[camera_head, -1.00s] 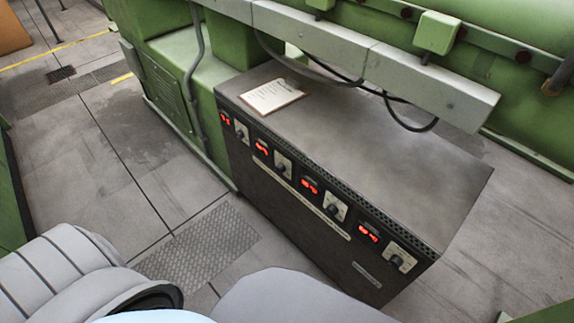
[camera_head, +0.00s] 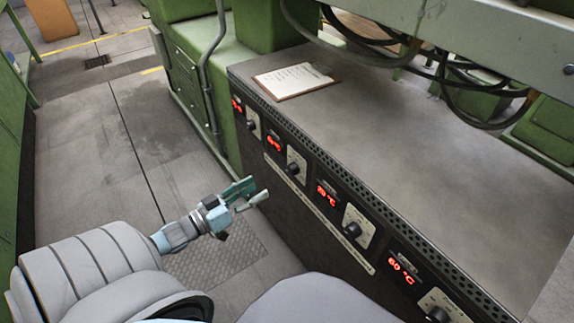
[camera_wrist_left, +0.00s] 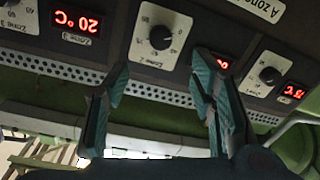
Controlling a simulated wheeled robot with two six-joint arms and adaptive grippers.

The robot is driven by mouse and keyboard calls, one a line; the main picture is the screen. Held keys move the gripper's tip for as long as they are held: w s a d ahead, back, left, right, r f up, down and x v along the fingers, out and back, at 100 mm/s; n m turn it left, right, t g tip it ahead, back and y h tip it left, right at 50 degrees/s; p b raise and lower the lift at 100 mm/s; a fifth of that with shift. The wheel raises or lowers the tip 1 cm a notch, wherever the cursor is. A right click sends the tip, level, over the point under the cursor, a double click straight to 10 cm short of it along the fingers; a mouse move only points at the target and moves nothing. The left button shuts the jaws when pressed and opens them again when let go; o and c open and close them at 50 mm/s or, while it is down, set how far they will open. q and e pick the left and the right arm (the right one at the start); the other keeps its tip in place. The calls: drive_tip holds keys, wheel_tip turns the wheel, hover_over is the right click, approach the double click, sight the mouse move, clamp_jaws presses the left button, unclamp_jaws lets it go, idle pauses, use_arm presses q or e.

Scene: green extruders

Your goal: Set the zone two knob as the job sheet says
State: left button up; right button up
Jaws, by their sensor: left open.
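The zone two knob (camera_head: 292,168) is the second dark knob from the far end of the grey control box. In the left wrist view, upside down, this knob (camera_wrist_left: 160,37) sits on its pale dial plate (camera_wrist_left: 158,54). Its red display (camera_head: 273,141) is partly hidden by a finger in the wrist view. My left gripper (camera_head: 256,191) is open and empty, in front of the box and apart from the knob. Its fingertips (camera_wrist_left: 161,64) frame the knob from either side in the wrist view. The job sheet (camera_head: 293,79) lies on top of the box, its text too small to read.
Other knobs (camera_head: 352,230) and red displays (camera_head: 402,268) line the same panel. Cables and a metal beam (camera_head: 470,35) hang over the box. The box top (camera_head: 420,140) is mostly bare. Floor (camera_head: 90,170) is clear to the left.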

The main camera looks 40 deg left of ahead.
sight(289, 170)
use_arm(q)
drive_tip(key=b+x, duration=0.4)
drive_tip(key=x, duration=0.6)
drive_tip(key=shift+w+d+f, duration=0.1)
drive_tip(key=shift+w, duration=0.15)
drive_tip(key=shift+w+d, duration=0.1)
drive_tip(key=shift+w, duration=0.35)
use_arm(e)
drive_tip(key=w+a+f+m+t, duration=0.1)
drive_tip(key=w+a, duration=0.2)
drive_tip(key=w, duration=0.3)
drive_tip(key=shift+w+a+f+t+y, duration=0.15)
drive_tip(key=shift+w+f+t+y, duration=0.15)
drive_tip(key=shift+w, duration=0.1)
use_arm(q)
drive_tip(key=c, duration=1.2)
